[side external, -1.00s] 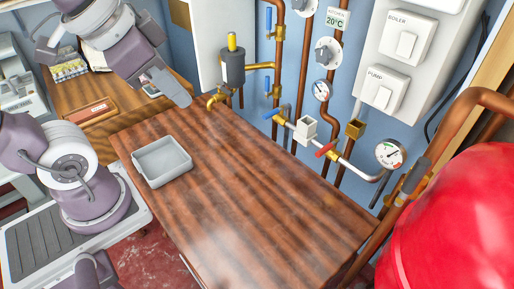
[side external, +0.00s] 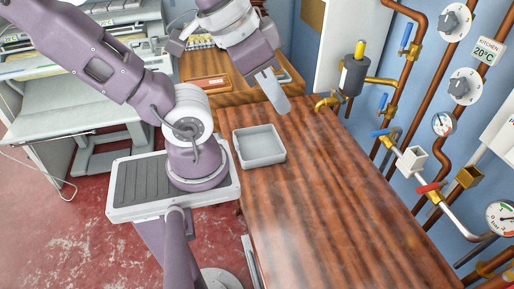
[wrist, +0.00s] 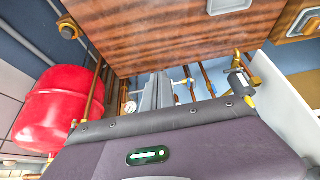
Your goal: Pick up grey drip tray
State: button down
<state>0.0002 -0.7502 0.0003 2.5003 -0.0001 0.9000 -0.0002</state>
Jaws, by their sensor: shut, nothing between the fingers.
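The grey drip tray (side external: 260,148), a shallow open square tray, sits upright and empty on the wooden worktop near its left edge. A part of the tray also shows at the top edge of the wrist view (wrist: 229,6). My gripper (side external: 280,103) is above the worktop, beyond the tray in the side view, and apart from it. Its grey fingers also show in the wrist view (wrist: 158,90). They are shut with nothing between them.
The worktop (side external: 330,200) is otherwise clear. Copper pipes with valves and a gauge (side external: 443,124) run along the blue wall at the right. A grey cylinder with a yellow top (side external: 354,75) stands behind. A red tank (wrist: 48,110) shows in the wrist view.

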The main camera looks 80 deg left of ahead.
jog(key=c, duration=1.4)
grip_release()
jog(key=m+g+y, duration=0.8)
jog(key=m+y, duration=0.5)
jog(key=y, duration=0.2)
send_over(237, 144)
jog(key=w+d, duration=0.3)
jog(key=d, duration=0.2)
notch_tip(237, 144, down, 22)
jog(key=s+f+m, duration=0.1)
jog(key=f, duration=0.2)
jog(key=s+f+m+t+h, duration=0.1)
jog(key=f+m, duration=0.1)
jog(key=f, duration=0.2)
jog(key=s+f+m+t, duration=0.1)
jog(key=f+m, duration=0.1)
jog(key=f, duration=0.1)
jog(key=shift+a+f, duration=0.25)
jog(key=shift+f, duration=0.1)
jog(key=shift+h, duration=0.3)
jog(key=x, duration=0.7)
jog(key=shift+w+r, duration=0.1)
jog(key=shift+r, duration=0.05)
